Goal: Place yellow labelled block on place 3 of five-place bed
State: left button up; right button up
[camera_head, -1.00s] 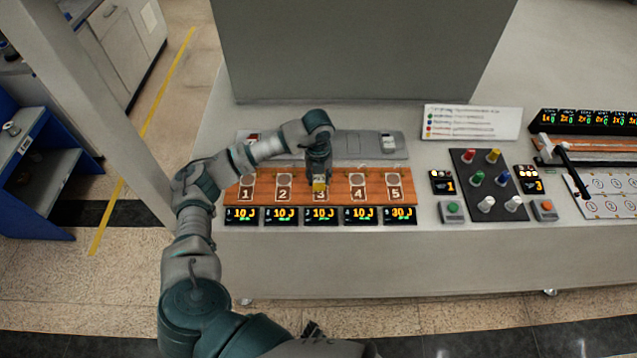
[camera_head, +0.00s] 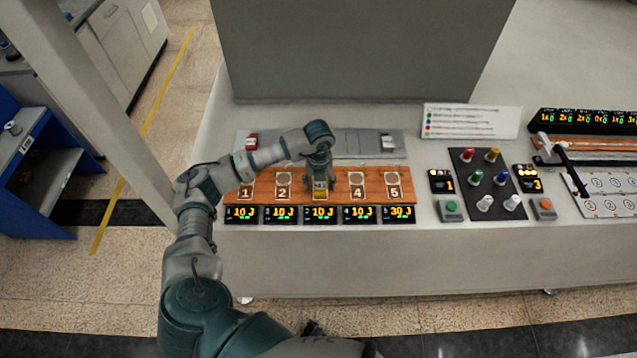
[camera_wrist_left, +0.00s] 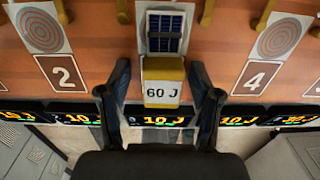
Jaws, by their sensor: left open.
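The yellow block (camera_head: 320,190) with a white label is at place 3 of the five-place bed (camera_head: 291,187). In the left wrist view its label (camera_wrist_left: 161,92) reads "60 J", and a dark blue gridded panel (camera_wrist_left: 165,33) lies just beyond it. My left gripper (camera_head: 319,182) is over place 3, pointing down. In the left wrist view the left gripper (camera_wrist_left: 160,72) is open, one finger on each side of the block, with gaps visible. The block and gripper cover the number 3. The block's underside is hidden. My right gripper is not in view.
Places 1, 2, 4 and 5 show bare round targets. Displays (camera_head: 320,214) line the bed's front edge. A grey tray (camera_head: 362,143) lies behind with a red item (camera_head: 252,142) and a white item (camera_head: 388,143). A knob panel (camera_head: 486,183) stands to the right.

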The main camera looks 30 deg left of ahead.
aim_at(319, 184)
pick_arm(q)
jog(key=shift+d+r, duration=0.1)
jog(key=shift+r, duration=0.2)
notch_tip(319, 184, up, 12)
jog(key=shift+f, duration=0.2)
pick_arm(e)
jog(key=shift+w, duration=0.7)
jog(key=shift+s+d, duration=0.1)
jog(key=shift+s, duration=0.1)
pick_arm(q)
jog(key=shift+s+f, duration=0.1)
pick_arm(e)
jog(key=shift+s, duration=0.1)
